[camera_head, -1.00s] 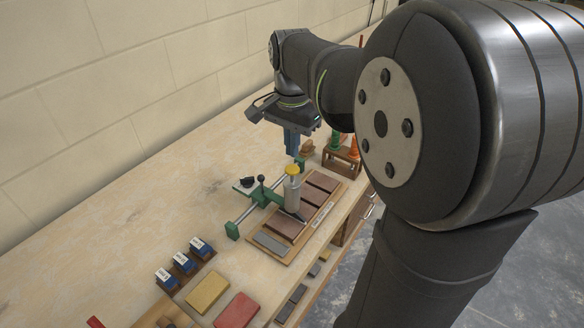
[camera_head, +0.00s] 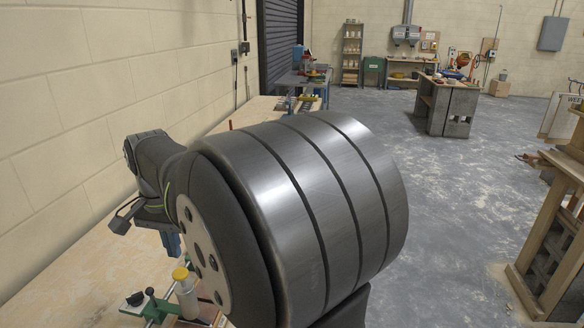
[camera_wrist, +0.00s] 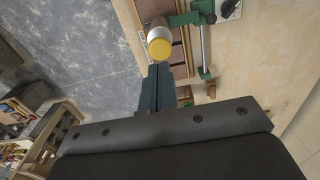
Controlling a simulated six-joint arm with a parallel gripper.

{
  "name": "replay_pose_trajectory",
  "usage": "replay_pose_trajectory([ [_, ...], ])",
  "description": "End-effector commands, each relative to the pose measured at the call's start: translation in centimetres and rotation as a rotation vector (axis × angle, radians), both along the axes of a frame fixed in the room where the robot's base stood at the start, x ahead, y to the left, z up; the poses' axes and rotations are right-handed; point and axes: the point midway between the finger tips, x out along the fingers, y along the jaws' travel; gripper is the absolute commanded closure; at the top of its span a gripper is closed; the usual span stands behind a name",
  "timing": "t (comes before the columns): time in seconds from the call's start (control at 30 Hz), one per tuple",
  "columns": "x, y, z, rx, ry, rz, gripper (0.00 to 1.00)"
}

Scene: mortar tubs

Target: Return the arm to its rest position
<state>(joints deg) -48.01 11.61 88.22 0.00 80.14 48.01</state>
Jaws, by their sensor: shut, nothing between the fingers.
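My gripper (camera_wrist: 157,88) shows in the wrist view with its blue fingers together and nothing between them. In the head view my gripper (camera_head: 172,243) is partly hidden behind my own arm, above the wooden workbench (camera_head: 75,280). A bottle with a yellow cap (camera_head: 187,290) stands below and to the right of it. The bottle also shows in the wrist view (camera_wrist: 159,42), just beyond the fingertips and apart from them as far as I can tell.
A green clamp-like fixture with a rod (camera_head: 152,303) is beside the bottle. The block wall (camera_head: 50,130) runs along the left. A wooden rack (camera_head: 555,225) stands at the right. The grey floor (camera_head: 450,220) between is clear.

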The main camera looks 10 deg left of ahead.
Motion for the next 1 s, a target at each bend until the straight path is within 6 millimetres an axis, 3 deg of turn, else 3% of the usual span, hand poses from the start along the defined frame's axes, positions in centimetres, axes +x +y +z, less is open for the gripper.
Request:
replay_pose_trajectory([
  [0.3, 0.0, 0.0, -4.1, -0.001, 0.001, 0.0, 1.0],
  [0.67, 0.0, 0.0, -4.7, 0.0, 0.0, 0.0, 1.0],
  [0.7, 0.0, 0.0, -4.7, 0.0, 0.0, 0.0, 0.94],
  [0.77, 0.1, 0.1, -3.9, 0.005, -0.004, 0.0, 0.82],
  [1.0, -0.4, -0.4, 6.4, 0.042, -0.037, -0.001, 0.35],
])
